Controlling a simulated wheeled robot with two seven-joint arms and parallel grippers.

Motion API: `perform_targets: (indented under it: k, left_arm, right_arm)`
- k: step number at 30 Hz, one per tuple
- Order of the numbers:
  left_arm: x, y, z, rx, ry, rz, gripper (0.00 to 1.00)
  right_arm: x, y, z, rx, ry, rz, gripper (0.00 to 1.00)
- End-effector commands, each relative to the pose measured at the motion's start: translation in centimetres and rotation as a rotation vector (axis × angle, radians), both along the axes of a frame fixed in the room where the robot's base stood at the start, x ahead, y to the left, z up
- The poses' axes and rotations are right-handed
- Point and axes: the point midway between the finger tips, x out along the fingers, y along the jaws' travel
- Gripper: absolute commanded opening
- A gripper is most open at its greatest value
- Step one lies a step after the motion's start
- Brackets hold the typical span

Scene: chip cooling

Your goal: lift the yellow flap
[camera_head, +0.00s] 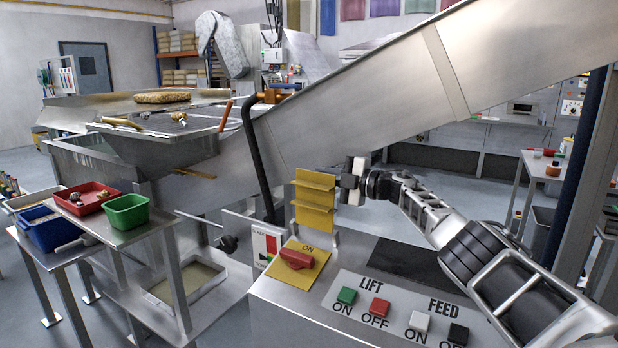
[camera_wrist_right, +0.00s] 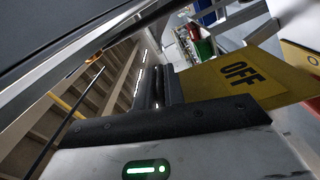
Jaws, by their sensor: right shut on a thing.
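The yellow flap (camera_head: 314,212) stands roughly upright behind the red switch handle (camera_head: 297,257) and its yellow ON plate (camera_head: 315,267). My right gripper (camera_head: 350,182) is at the flap's upper right edge and is shut on it. In the right wrist view the flap (camera_wrist_right: 214,86) shows the word OFF and runs right from the dark fingers (camera_wrist_right: 162,88). The fingers partly hide the edge they hold. My left gripper is not in view.
The control box has LIFT buttons, green (camera_head: 346,295) and red (camera_head: 379,307), and FEED buttons below my right arm. A steel conveyor (camera_head: 370,95) slopes above the gripper. A black bent pipe (camera_head: 256,160) stands left of the flap. Red (camera_head: 88,207) and green (camera_head: 127,211) bins sit left.

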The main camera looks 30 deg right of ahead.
Motion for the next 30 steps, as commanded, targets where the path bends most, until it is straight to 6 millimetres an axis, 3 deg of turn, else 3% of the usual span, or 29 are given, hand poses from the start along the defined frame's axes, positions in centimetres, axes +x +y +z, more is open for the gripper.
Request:
perform_targets:
  k: [11,12,14,24,30]
  left_arm:
    - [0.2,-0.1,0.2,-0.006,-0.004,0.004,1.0]
    - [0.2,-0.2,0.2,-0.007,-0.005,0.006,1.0]
    - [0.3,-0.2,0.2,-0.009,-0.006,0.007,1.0]
    - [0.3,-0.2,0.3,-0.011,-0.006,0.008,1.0]
    - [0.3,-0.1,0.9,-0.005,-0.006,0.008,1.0]
  right_arm:
    - [0.0,-0.3,0.1,0.007,0.001,-0.006,0.0]
    - [0.0,-0.3,0.1,0.006,0.0,-0.006,0.16]
    - [0.0,-0.3,0.1,0.006,0.0,-0.006,0.33]
    - [-0.2,-0.3,0.0,0.003,0.003,-0.004,0.33]
    - [-1.5,-1.2,-0.1,0.0,0.004,-0.005,0.33]
